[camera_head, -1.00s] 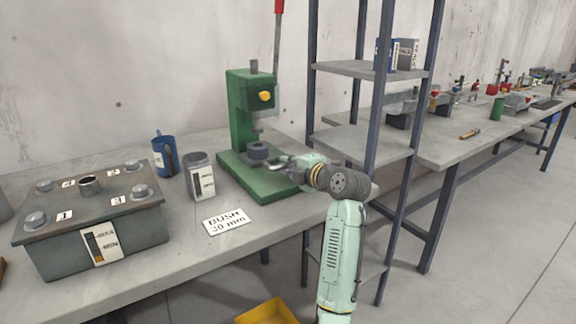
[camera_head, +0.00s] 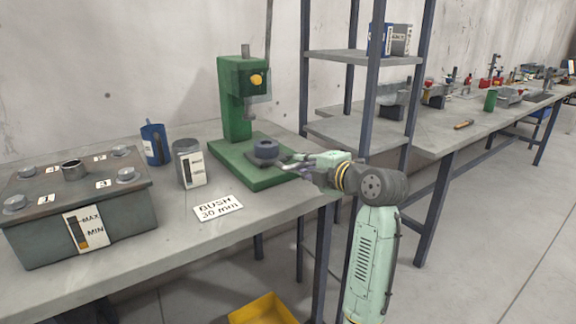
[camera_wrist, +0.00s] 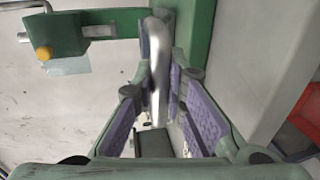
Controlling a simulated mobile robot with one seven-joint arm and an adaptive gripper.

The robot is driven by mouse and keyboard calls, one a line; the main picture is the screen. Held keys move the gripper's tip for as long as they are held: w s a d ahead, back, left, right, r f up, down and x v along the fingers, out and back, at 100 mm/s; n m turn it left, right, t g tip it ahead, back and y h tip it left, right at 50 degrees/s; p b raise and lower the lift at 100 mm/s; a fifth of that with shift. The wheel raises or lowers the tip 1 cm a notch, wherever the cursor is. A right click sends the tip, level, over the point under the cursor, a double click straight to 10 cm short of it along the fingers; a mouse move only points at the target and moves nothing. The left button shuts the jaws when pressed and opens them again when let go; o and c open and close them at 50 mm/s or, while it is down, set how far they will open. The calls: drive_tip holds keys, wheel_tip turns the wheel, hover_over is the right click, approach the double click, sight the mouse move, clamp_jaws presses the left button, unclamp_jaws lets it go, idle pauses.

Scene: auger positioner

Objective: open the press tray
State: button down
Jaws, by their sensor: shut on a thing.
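The green press (camera_head: 234,105) stands on the bench, with its ram above a green base. Its dark tray (camera_head: 256,160) lies over the base and carries a dark round bush (camera_head: 266,148). The bush sits out to the right and front of the ram. My gripper (camera_head: 291,168) is at the tray's front right side, shut on the tray handle. In the wrist view the handle is a bent silver bar (camera_wrist: 158,50) running between the purple finger pads. The exact contact on the bar is partly hidden.
A battery box (camera_head: 80,210), a grey jar (camera_head: 188,163), a blue mug (camera_head: 155,144) and a "BUSH 30 mm" card (camera_head: 218,208) are on the bench left of the press. A shelf rack (camera_head: 366,140) stands close behind my arm. A yellow bin (camera_head: 262,309) is below.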

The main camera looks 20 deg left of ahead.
drive_tip(key=shift+f+v, duration=0.25)
drive_tip(key=shift+v, duration=0.95)
drive_tip(key=c, duration=1.6)
unclamp_jaws()
drive_tip(key=v, duration=1.2)
drive_tip(key=shift+a, duration=0.1)
